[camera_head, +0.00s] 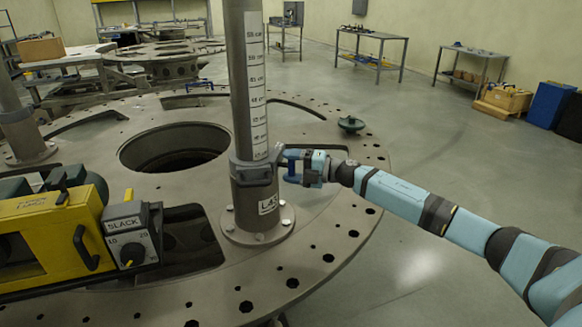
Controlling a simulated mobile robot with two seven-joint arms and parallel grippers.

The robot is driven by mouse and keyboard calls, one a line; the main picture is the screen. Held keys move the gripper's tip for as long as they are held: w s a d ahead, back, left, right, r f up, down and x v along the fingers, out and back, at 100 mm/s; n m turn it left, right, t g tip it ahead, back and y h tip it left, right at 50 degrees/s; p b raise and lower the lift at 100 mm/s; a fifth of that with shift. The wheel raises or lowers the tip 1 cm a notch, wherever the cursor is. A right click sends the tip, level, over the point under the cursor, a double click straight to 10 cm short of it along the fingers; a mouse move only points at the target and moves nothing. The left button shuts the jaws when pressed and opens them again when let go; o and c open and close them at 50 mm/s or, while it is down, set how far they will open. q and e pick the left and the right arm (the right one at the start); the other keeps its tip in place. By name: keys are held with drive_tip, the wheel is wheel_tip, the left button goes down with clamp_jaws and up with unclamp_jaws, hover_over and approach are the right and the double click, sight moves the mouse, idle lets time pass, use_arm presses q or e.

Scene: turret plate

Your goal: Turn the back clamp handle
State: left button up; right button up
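A grey clamp collar (247,172) wraps the upright metal post (240,80) on the round turret plate (325,235). A label reading L45 is on the post below the collar. My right gripper (284,166) comes in from the right and is at the right side of the collar. Its two fingers look spread, one above the other, pointing left at the post. The clamp handle is not clearly visible; the gripper or the post may hide it. I cannot tell whether the fingers touch it. My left gripper is not in view.
A yellow machine (45,240) with a SLACK dial box (131,237) stands on the plate at the left. A large round hole (172,148) opens behind the post. A small green part (351,124) lies on the plate's far right. Workbenches stand along the far wall.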

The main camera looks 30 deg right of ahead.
drive_tip(key=o, duration=0.3)
drive_tip(key=shift+o, duration=0.2)
drive_tip(key=shift+s+d, duration=0.1)
drive_tip(key=b+v, duration=0.2)
drive_tip(key=v, duration=1.1)
drive_tip(key=shift+s+d, duration=0.15)
drive_tip(key=shift+d, duration=0.05)
